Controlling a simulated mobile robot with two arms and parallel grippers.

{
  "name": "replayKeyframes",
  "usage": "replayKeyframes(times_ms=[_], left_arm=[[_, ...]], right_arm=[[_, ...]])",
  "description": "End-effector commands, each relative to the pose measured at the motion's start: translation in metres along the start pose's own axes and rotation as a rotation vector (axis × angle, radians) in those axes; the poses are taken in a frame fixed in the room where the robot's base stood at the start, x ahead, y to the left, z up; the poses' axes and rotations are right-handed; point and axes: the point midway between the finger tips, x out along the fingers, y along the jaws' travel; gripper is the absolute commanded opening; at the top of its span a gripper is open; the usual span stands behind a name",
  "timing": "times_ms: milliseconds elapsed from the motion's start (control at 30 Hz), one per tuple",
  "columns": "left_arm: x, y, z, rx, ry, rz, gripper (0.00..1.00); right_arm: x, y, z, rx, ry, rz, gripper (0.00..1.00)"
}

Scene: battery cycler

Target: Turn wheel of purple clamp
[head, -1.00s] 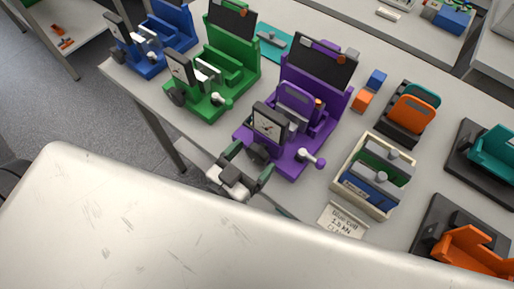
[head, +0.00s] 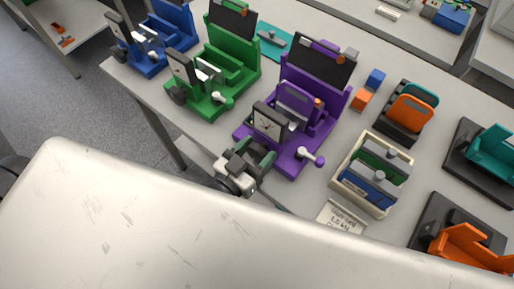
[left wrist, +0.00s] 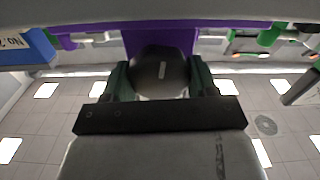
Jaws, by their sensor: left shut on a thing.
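The purple clamp (head: 290,155) stands near the front edge of the table, with a square dial gauge on its front and a white-and-purple crank lever at its right. My left gripper (head: 256,157) is at the clamp's front, just below the dial. In the left wrist view the clamp's dark round wheel (left wrist: 160,72) sits between the two green fingers of my left gripper (left wrist: 158,80), which are shut on it. In the head view the wheel is mostly hidden by the gripper. My right gripper is not in view.
A green clamp (head: 215,85) and a blue clamp (head: 150,55) stand to the left. A cream tray (head: 340,188) with cells and a paper label (head: 340,216) lie at the right. Orange and blue cubes (head: 361,100) sit behind the tray.

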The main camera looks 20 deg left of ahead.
Motion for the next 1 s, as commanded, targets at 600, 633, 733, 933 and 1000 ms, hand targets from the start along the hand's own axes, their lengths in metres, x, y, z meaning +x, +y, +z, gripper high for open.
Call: replayKeyframes(times_ms=[600,633,733,933,1000], left_arm=[[0.0000,-0.0010,0.0000,-0.181,-0.002,0.000,0.76],[0.0000,-0.0010,-0.0001,-0.181,-0.002,0.000,0.81],[0.0000,-0.0009,-0.0001,-0.181,-0.002,0.000,0.84],[-0.0012,-0.0009,0.0003,-0.180,-0.003,0.000,0.84],[-0.0058,-0.0010,0.0012,-0.180,-0.004,0.000,0.84]], right_arm=[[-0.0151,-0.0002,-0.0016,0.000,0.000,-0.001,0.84],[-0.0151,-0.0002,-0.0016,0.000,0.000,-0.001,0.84],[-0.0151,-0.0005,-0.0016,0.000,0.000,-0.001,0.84],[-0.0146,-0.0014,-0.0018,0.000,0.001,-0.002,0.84],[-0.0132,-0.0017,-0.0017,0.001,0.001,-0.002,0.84]])
